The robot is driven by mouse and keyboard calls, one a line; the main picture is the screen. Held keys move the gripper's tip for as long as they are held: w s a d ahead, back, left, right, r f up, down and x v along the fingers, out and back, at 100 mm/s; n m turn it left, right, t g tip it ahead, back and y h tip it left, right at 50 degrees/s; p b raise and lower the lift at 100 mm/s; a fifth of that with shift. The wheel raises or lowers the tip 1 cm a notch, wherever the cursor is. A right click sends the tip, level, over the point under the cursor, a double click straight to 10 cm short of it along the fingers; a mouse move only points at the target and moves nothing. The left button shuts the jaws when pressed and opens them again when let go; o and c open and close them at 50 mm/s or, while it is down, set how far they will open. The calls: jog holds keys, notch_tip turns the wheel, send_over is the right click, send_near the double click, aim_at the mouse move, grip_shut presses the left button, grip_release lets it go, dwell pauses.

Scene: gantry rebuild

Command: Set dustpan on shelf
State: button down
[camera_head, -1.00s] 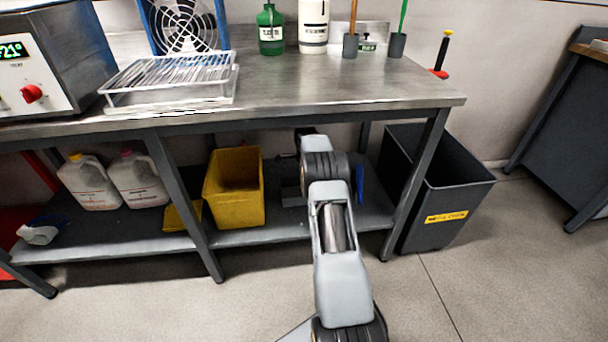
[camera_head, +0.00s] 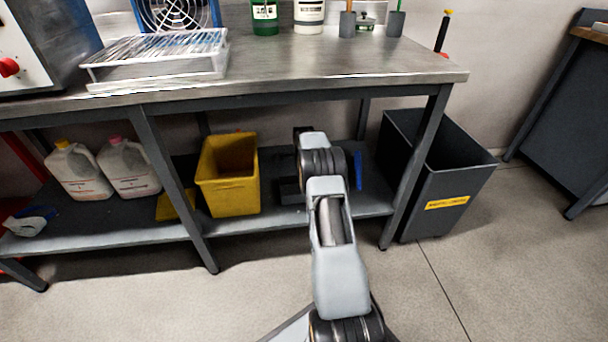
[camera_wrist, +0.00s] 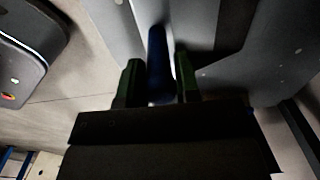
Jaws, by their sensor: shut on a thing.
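The dustpan shows as a blue strip (camera_head: 358,170) over the lower shelf (camera_head: 270,223), just right of my arm's end in the head view. In the wrist view my gripper (camera_wrist: 159,76) has its two green fingers on either side of a dark blue handle (camera_wrist: 157,50) and is shut on it. In the head view my arm reaches under the bench top, and its own links hide the fingers and most of the dustpan. I cannot tell whether the dustpan touches the shelf.
A yellow bucket (camera_head: 229,190) stands left of my arm, and white jugs (camera_head: 128,167) stand farther left. A dark bin (camera_head: 430,190) is right of the bench leg (camera_head: 416,165). The steel bench top (camera_head: 290,65) hangs above my arm.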

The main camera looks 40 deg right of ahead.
jog(key=shift+f, duration=0.25)
dwell(0.6)
jog(key=c, duration=1.1)
grip_release()
jog(key=o, duration=0.3)
jog(key=shift+o, duration=0.2)
jog(key=shift+f, duration=0.15)
